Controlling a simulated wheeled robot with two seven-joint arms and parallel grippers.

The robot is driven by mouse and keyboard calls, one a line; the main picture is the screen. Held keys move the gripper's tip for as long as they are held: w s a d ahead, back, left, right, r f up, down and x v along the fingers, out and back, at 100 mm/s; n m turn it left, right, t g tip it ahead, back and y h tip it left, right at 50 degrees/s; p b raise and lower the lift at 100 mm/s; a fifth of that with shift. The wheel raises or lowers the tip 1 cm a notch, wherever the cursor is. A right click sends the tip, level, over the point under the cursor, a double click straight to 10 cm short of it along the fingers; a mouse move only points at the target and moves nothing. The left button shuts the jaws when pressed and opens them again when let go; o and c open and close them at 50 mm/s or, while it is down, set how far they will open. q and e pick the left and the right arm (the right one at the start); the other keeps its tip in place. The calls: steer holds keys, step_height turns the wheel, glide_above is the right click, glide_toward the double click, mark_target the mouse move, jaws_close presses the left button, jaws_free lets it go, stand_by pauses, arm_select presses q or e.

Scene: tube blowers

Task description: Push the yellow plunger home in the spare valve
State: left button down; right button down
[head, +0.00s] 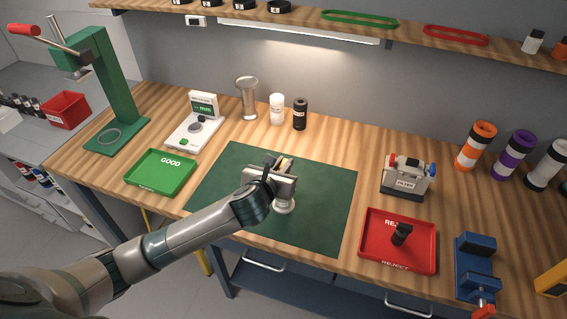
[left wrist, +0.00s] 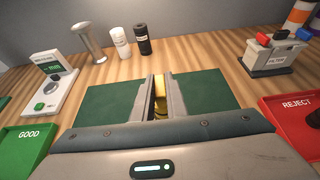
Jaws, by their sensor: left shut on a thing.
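My left gripper (head: 285,168) is over the middle of the green mat. Its jaws are shut on a narrow yellow part, which I take to be the yellow plunger (left wrist: 159,88). In the left wrist view the yellow shows as a strip between the two grey fingers of the left gripper (left wrist: 160,95). In the head view only a small bit of yellow shows at the fingers. A pale round piece (head: 285,206) shows just below the gripper; I cannot tell whether it is part of the spare valve. The valve's body is mostly hidden, so the plunger's depth cannot be seen. My right gripper is not in view.
The green GOOD tray (head: 160,173) is left of the mat (head: 333,205). The red REJECT tray (head: 378,257) with a black part (head: 401,234) is right. A filter box (head: 405,180), blue vise (head: 476,268), gauge (head: 194,130) and green press (head: 118,100) stand around. Much of the mat is bare.

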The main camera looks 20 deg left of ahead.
arm_select(q)
steer(key=shift+f+b, duration=0.9)
steer(key=shift+f, duration=1.65)
stand_by(0.5)
steer(key=c, duration=1.7)
jaws_free()
steer(key=shift+v, duration=0.75)
steer(key=b+v, duration=0.3)
steer(key=v, duration=1.3)
